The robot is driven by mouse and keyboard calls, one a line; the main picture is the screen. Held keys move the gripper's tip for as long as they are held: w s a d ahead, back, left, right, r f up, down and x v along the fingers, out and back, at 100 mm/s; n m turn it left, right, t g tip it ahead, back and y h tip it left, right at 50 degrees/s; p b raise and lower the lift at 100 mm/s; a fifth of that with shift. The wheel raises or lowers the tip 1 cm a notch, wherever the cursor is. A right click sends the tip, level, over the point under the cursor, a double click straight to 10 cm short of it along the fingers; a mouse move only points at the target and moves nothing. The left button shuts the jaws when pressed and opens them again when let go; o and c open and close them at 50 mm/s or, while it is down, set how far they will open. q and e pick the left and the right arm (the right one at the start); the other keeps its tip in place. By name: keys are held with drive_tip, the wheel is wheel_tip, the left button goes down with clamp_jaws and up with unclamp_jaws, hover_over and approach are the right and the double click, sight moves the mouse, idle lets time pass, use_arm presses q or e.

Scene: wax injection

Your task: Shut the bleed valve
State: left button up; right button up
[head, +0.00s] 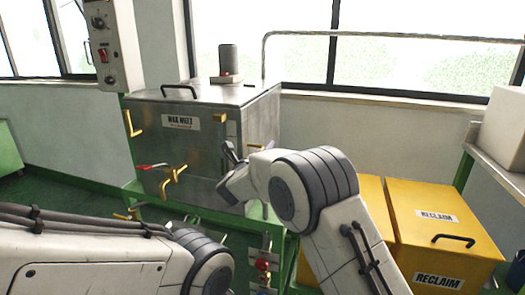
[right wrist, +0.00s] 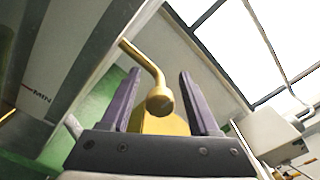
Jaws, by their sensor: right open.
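The steel wax melt tank (head: 175,125) stands at centre left in the head view. A red-handled lever (head: 150,167) and a brass tap (head: 174,181) are on its front. I cannot tell which fitting is the bleed valve. My right gripper (head: 232,170) is by the tank's right front edge, partly hidden by its own wrist. In the right wrist view, my right gripper (right wrist: 153,105) is open. A bent brass pipe with a round end (right wrist: 160,98) shows between its fingers, with no visible grip on it. My left forearm shows, but its gripper is out of view.
A control box (head: 108,45) hangs at upper left. Below the tank, a red knob (head: 262,265) sits by the green frame.

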clamp_jaws()
drive_tip(key=shift+n+p, duration=3.65)
drive_tip(key=shift+n, duration=5.25)
